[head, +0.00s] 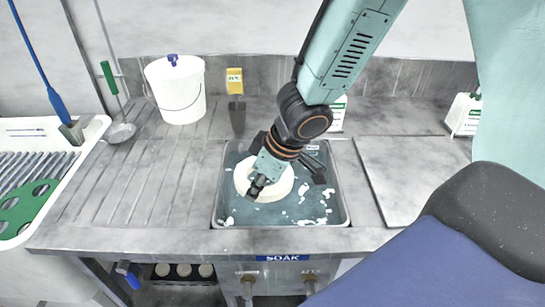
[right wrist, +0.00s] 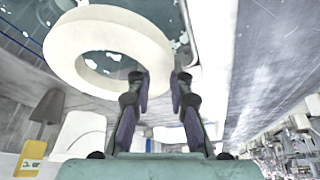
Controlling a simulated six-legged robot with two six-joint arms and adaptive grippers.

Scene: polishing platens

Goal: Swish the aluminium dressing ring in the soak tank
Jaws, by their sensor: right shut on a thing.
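The aluminium dressing ring (head: 284,187) shows as a pale cream ring in the head view, inside the soak tank (head: 346,205) and over its dark blue-green liquid. White foam patches float around it. Whether the ring is below the surface, I cannot tell. My right gripper (head: 262,180) reaches down from above and is shut on the ring, covering part of it. In the right wrist view the ring (right wrist: 62,48) has its near rim at the two dark fingertips (right wrist: 160,82). My left gripper is not in view.
A ribbed drainboard (head: 135,185) lies left of the tank, a flat board (head: 410,180) right. A white tray with a green part (head: 25,210) is far left.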

